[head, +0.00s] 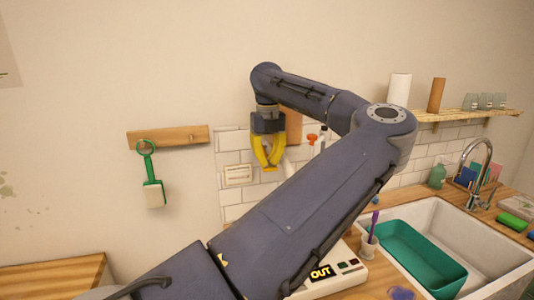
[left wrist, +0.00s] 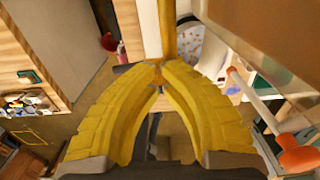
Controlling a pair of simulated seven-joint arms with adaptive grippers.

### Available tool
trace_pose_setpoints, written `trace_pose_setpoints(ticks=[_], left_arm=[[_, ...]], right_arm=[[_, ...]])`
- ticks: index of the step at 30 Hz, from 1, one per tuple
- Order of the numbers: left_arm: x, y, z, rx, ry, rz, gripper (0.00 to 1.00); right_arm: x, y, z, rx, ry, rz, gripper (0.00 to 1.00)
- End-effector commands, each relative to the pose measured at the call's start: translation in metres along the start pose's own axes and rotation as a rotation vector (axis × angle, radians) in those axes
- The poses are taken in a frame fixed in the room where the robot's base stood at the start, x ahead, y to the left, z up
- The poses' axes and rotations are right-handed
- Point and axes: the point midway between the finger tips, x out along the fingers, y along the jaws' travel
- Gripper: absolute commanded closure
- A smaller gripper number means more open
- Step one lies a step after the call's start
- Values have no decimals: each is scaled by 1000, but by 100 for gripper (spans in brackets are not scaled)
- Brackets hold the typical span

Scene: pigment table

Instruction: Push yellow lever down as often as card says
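My left gripper (head: 268,167) points down in front of the tiled wall, at the end of my raised arm. Its yellow fingers meet at the tips in the left wrist view (left wrist: 158,72), with nothing seen between them. A yellow bar (left wrist: 168,30) stands just beyond the fingertips there; I cannot tell whether it is the yellow lever or whether they touch. An orange-ended white lever (left wrist: 299,153) lies to the right of the fingers. Its orange end (head: 311,137) also shows in the head view. No readable card shows. My right gripper is out of view.
A pale plate (head: 238,175) is on the tiles. A white device (head: 347,284) with an "OUT" display stands on the counter, partly behind my arm. A teal basin (head: 418,258) sits in the sink at right. A green-handled brush (head: 152,192) hangs at left.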

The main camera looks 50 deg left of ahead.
Motion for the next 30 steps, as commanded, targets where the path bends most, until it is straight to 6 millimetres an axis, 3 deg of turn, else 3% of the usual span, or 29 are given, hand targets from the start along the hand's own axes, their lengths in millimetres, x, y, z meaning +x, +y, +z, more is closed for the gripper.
trace_pose_setpoints(ticks=[30], left_arm=[[-67,0,0,0,-1,-2,100]], right_arm=[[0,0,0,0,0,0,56]])
